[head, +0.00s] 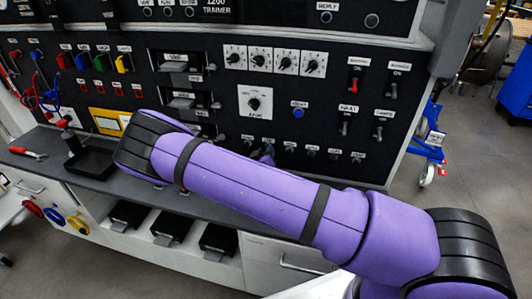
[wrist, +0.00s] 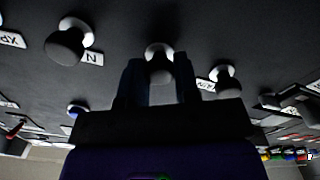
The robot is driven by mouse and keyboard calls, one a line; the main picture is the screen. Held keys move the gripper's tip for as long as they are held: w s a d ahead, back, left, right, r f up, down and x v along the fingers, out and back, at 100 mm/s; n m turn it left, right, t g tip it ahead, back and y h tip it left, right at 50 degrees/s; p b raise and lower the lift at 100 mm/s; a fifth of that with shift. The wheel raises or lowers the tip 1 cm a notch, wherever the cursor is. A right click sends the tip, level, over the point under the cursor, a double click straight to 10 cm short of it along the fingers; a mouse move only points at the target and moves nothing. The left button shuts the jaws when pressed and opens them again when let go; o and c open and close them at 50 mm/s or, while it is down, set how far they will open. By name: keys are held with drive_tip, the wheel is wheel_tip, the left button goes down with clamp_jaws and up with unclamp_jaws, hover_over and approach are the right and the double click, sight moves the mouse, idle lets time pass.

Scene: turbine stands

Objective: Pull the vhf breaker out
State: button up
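A row of small round breaker knobs (head: 312,153) runs along the lower part of the black panel, each with a white label too small to read. In the head view my gripper (head: 264,152) is mostly hidden behind my purple arm.
Another knob (wrist: 66,45) stands left of my fingers and one (wrist: 224,82) to the right. Rotary dials (head: 255,103), toggle switches (head: 354,88) and a blue button (head: 298,113) sit above. A grey ledge (head: 230,208) and black tray (head: 95,160) lie below.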

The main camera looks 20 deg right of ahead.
clamp_jaws()
drive_tip(key=shift+s+a, duration=0.35)
drive_tip(key=shift+s, duration=0.1)
drive_tip(key=o, duration=1)
unclamp_jaws()
drive_tip(key=v, duration=0.7)
